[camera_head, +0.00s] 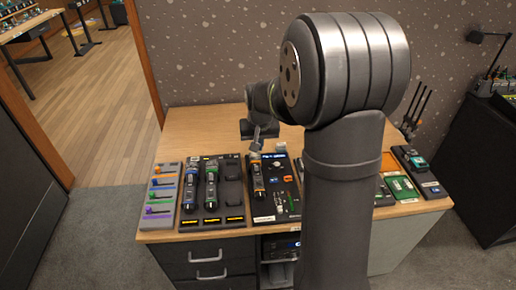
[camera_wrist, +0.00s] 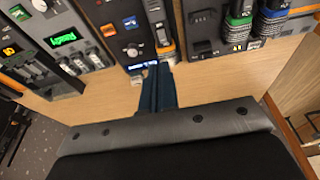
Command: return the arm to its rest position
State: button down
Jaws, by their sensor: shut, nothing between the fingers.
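My gripper (camera_head: 256,143) hangs over the desk, just behind the black panels, in the head view. In the wrist view its dark blue fingers (camera_wrist: 158,88) are together, with nothing between them. They point toward the edge of the middle black panel (camera_wrist: 126,30). In the head view that panel (camera_head: 285,194) carries an orange-marked device and a small blue display. The grey fader board (camera_head: 159,198) with coloured sliders lies at the left end of the desk. My upper arm hides part of the desk right of centre.
A black panel (camera_head: 212,196) with two upright handheld devices sits left of the middle panel. Green boards (camera_head: 403,187) and an orange tray (camera_head: 388,162) lie at the right. The back left of the wooden desktop (camera_head: 195,130) is clear. A patterned wall (camera_head: 215,45) stands behind.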

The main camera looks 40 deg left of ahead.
jog(key=shift+s+r, duration=0.1)
jog(key=shift+r, duration=0.1)
jog(key=shift+f, duration=0.15)
send_over(257, 169)
notch_tip(257, 169, down, 9)
jog(key=shift+r, duration=0.15)
jog(key=v, duration=0.6)
jog(key=shift+d, duration=0.1)
